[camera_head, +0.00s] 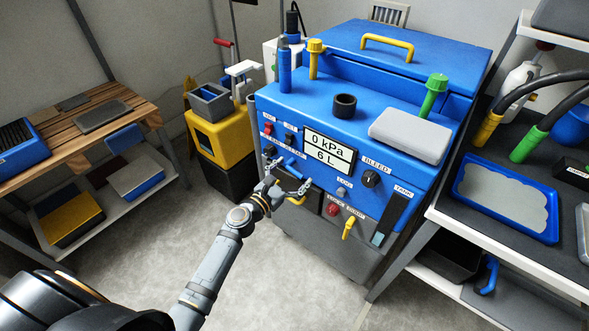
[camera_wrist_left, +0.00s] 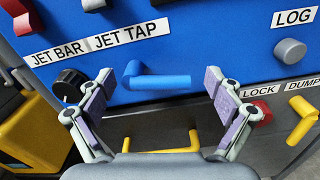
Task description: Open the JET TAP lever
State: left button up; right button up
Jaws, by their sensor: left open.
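The JET TAP lever is a blue L-shaped handle (camera_wrist_left: 158,82) on the blue machine's front panel. Its arm points right, about level, in the left wrist view. The JET TAP label (camera_wrist_left: 124,34) is above it. In the head view the blue lever (camera_head: 284,164) shows small, just above my gripper. My left gripper (camera_head: 284,188) is open and empty in front of the panel. In the left wrist view its fingers (camera_wrist_left: 156,92) stand on either side of the lever, and I see no contact. My right gripper is not in view.
A black knob (camera_wrist_left: 70,85) is left of the lever, near the JET BAR label (camera_wrist_left: 57,53). A yellow handle (camera_wrist_left: 160,146) is below. A grey LOG button (camera_wrist_left: 290,50), a red button (camera_wrist_left: 260,112) and a yellow DUMP lever (camera_wrist_left: 303,124) are to the right.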

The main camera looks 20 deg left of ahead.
pick_arm(q)
jog(key=shift+w+d, duration=0.1)
jog(key=shift+w, duration=0.15)
jog(key=shift+c, duration=0.3)
jog(key=c, duration=0.9)
jog(key=shift+c, duration=0.5)
jog(key=shift+f, duration=0.1)
